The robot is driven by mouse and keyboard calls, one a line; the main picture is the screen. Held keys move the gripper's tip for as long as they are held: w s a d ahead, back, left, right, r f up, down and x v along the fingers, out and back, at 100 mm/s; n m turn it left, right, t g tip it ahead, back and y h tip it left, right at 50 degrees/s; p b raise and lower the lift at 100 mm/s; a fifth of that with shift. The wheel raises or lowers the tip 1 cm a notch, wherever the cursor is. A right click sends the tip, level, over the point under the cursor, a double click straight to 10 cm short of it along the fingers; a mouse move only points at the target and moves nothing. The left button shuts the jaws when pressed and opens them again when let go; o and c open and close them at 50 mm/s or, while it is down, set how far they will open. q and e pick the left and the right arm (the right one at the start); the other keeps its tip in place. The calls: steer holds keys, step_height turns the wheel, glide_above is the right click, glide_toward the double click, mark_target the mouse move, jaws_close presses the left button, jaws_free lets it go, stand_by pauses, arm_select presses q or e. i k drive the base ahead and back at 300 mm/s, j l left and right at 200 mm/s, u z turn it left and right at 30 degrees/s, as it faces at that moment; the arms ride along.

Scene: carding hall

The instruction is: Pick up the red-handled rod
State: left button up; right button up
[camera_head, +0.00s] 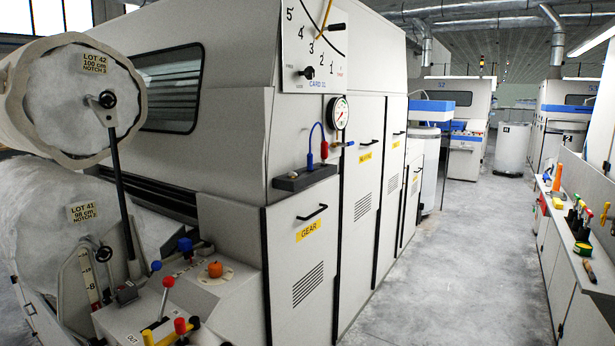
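Several red-tipped things show, and I cannot tell for sure which one is the red-handled rod. A red-knobbed lever (168,283) rises from the control console at lower left, and a shorter red knob (180,326) is nearer the bottom edge. A red fitting (324,150) stands on the small dark shelf (304,178) on the machine's side. Neither of my grippers is in view.
The large grey carding machine (236,110) fills the left and middle. A grey concrete aisle (455,270) runs clear between the machine and the bench. A grey drum (513,150) stands farther back.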

mark_target(324, 144)
steer(key=i+l+u, duration=0.2)
steer(key=i+l, duration=0.25)
steer(key=i, duration=0.25)
steer(key=i+l+u, duration=0.2)
steer(key=i+l, duration=0.35)
steer(key=i, duration=0.1)
